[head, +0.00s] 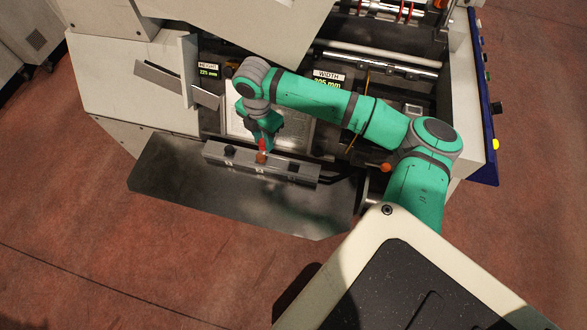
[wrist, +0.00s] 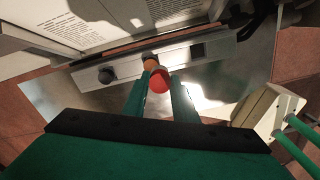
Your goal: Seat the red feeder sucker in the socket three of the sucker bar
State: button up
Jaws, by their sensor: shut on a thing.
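The grey sucker bar (head: 212,151) lies along the near edge of the machine and crosses the top of the wrist view (wrist: 128,66). My gripper (wrist: 162,76) is shut on the red feeder sucker (wrist: 160,84), over the middle of the bar. The red sucker also shows in the head view (head: 262,143), roughly upright. An orange-brown piece (head: 261,157) shows just below it at the bar; I cannot tell whether it is part of the sucker or a separate piece. The contact with the socket is hidden.
A dark square opening (wrist: 198,50) shows to the right. A grey metal plate (head: 200,196) lies in front of the bar. Behind it is a pale printed stack (head: 296,133) in the machine.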

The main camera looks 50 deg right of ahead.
jog(key=s+d+r+n, duration=0.3)
jog(key=s+d+n, duration=0.95)
jog(key=s, duration=0.55)
jog(key=shift+m, duration=0.65)
jog(key=w+a+f, duration=0.2)
jog(key=w+f, duration=0.1)
jog(key=w+a+f, duration=0.6)
jog(key=shift+w+f, duration=0.2)
jog(key=shift+w, duration=0.05)
jog(key=shift+w+a+f, duration=0.1)
jog(key=shift+w+f, duration=0.05)
jog(key=shift+f, duration=1.6)
jog(key=shift+f, duration=0.15)
jog(key=o, duration=1)
jog(key=shift+o, duration=0.2)
